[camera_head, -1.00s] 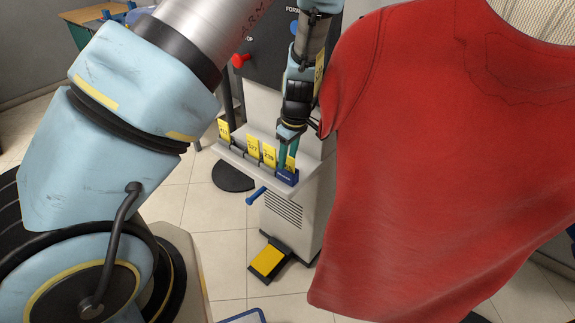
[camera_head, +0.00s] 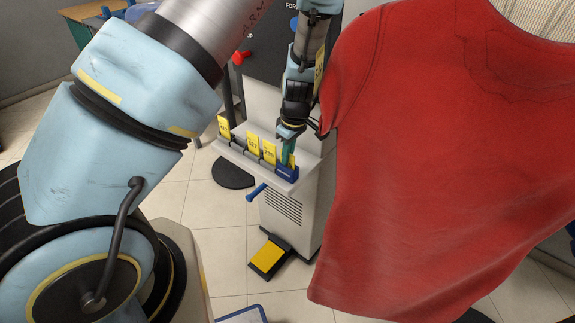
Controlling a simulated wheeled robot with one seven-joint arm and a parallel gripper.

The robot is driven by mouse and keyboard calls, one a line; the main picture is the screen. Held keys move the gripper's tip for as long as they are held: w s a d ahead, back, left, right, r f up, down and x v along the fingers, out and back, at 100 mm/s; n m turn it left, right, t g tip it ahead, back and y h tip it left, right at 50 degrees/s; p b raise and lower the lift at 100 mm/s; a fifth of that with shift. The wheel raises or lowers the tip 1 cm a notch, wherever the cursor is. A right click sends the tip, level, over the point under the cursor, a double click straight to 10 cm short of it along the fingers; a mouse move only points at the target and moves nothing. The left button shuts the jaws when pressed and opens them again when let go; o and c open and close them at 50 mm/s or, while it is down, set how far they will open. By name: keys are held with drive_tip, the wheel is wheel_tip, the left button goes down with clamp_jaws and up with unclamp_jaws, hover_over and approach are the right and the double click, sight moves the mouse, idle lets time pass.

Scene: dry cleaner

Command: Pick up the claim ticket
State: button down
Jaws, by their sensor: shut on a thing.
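My gripper (camera_head: 288,157) points down at the right end of a pale ledge, its teal fingers close together. It is shut on a yellow claim ticket (camera_head: 292,160), of which only a small part shows beside the fingers. The ticket is at a small blue holder (camera_head: 286,173); whether it still touches the holder is hard to tell. More yellow numbered tickets stand upright in slots to the left: one close by (camera_head: 269,152), another (camera_head: 253,144), and one at the far left end (camera_head: 224,127).
A large red shirt (camera_head: 440,150) hangs close on the right, beside my gripper. The ledge (camera_head: 240,160) is on a white machine (camera_head: 290,215) with a blue handle (camera_head: 256,193), a red knob (camera_head: 241,57) and a yellow pedal (camera_head: 268,257).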

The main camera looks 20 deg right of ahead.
drive_tip(key=shift+r, duration=0.15)
wheel_tip(320, 180, up, 18)
drive_tip(key=b, duration=0.2)
idle(0.5)
wheel_tip(320, 180, up, 7)
drive_tip(key=p, duration=0.7)
drive_tip(key=shift+r+p, duration=0.15)
drive_tip(key=shift+p, duration=0.2)
idle(0.4)
